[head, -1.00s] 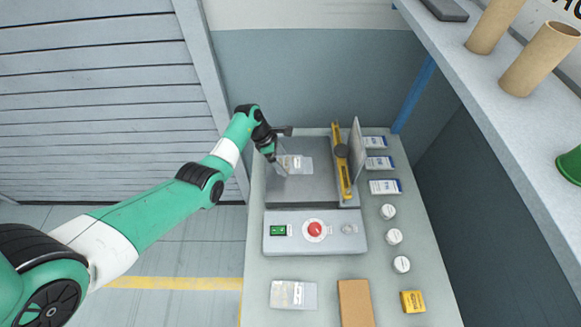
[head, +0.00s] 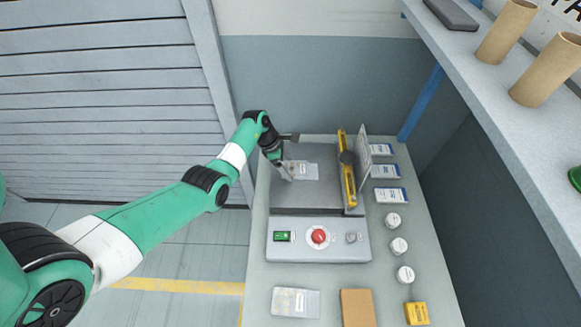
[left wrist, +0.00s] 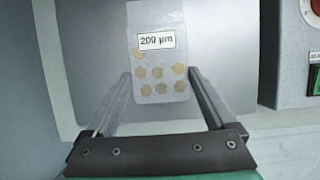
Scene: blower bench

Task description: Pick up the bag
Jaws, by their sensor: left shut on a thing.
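A small clear bag with a white label lies over the grey plate of the bench machine (head: 315,200) in the head view. In the left wrist view the bag (left wrist: 150,60) reads "200 µm" and shows several tan round pieces. My left gripper (head: 287,176) is at the left side of the bag and shut on it. In the left wrist view the fingers of my left gripper (left wrist: 160,78) lie on both sides of the bag's lower part. I cannot tell whether the bag is clear of the plate. My right gripper is out of view.
A yellow-edged bar (head: 347,172) and upright panel stand right of the bag. The control box (head: 290,250) has a red button. Another clear bag (head: 296,303), a brown block (head: 358,308) and a yellow box (head: 416,313) lie in front. A shelf (head: 500,100) overhangs the right side.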

